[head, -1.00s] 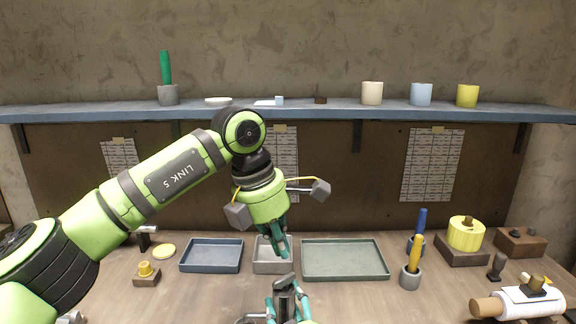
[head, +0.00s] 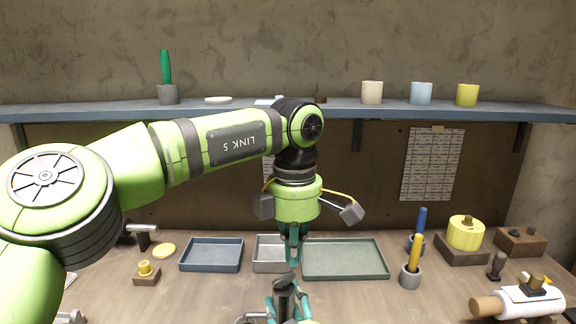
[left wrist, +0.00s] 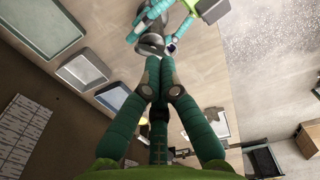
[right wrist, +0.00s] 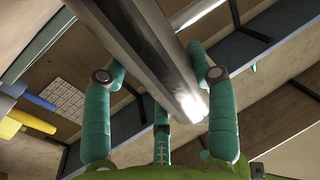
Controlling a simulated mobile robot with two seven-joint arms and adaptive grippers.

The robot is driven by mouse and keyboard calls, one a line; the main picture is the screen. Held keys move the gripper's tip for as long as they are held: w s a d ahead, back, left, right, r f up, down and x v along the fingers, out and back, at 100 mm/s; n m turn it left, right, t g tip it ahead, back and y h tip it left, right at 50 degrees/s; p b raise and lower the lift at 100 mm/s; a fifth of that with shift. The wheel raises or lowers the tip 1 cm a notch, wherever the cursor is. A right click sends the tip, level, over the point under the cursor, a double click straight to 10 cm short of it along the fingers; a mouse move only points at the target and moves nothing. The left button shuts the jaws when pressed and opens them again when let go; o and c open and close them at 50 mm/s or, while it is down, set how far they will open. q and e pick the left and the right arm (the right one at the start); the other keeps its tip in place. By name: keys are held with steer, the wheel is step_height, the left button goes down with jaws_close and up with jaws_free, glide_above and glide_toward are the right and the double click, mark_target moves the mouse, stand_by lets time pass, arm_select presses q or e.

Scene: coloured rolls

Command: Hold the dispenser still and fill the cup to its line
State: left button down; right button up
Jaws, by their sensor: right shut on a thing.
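My right gripper (head: 284,292) is at the bottom middle of the head view, with its teal fingers closed around a dark grey metallic thing (head: 284,283). In the right wrist view this thing (right wrist: 150,50) runs long and faceted between the fingers; I cannot tell whether it is the dispenser. My left gripper (head: 293,258) points down just above it, fingertips together and empty. In the left wrist view its fingertips (left wrist: 158,82) meet close below the grey thing (left wrist: 150,45), seemingly apart from it. A curved metal edge (head: 250,318) shows at the bottom. No fill line is visible.
A cream cup (head: 372,92), a light blue cup (head: 421,93) and a yellow cup (head: 467,95) stand on the shelf (head: 200,112). A blue tray (head: 212,268), a grey tray (head: 268,267) and a green tray (head: 345,276) lie behind the grippers. Holders and a roll (head: 530,305) are right.

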mark_target(280, 279)
arm_select(q)
steer(key=shift+f, duration=3)
steer(key=shift+s+a, duration=0.15)
steer(key=shift+a, duration=0.05)
steer(key=shift+s+a, duration=0.15)
steer(key=shift+a, duration=0.2)
steer(key=shift+a, duration=0.9)
steer(key=shift+d, duration=0.35)
steer(key=shift+r, duration=0.15)
steer(key=shift+r, duration=2.9)
